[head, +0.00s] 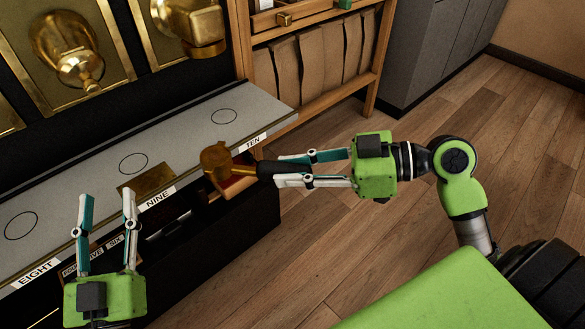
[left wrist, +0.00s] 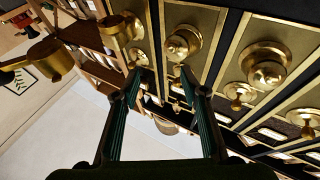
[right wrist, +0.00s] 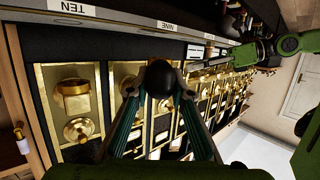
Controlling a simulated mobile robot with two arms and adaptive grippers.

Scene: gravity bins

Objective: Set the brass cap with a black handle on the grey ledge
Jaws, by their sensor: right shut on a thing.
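The brass cap (head: 215,156) is held by its black handle (head: 268,169) in my right gripper (head: 280,169), which is shut on it. The handle points sideways toward the gripper, and the cap appears at the front edge of the grey ledge (head: 185,135), between the NINE and TEN labels. Whether it touches the ledge I cannot tell. My left gripper (head: 108,198) is open and empty at the ledge front, between EIGHT and NINE.
The ledge has drawn circles, with bare surface around the right one (head: 224,116). A brass plate (head: 150,181) lies behind the NINE label. A small wooden box (head: 235,187) with a red inside is below the cap. Brass dispensers (head: 78,55) hang above, and shelves (head: 320,60) stand behind.

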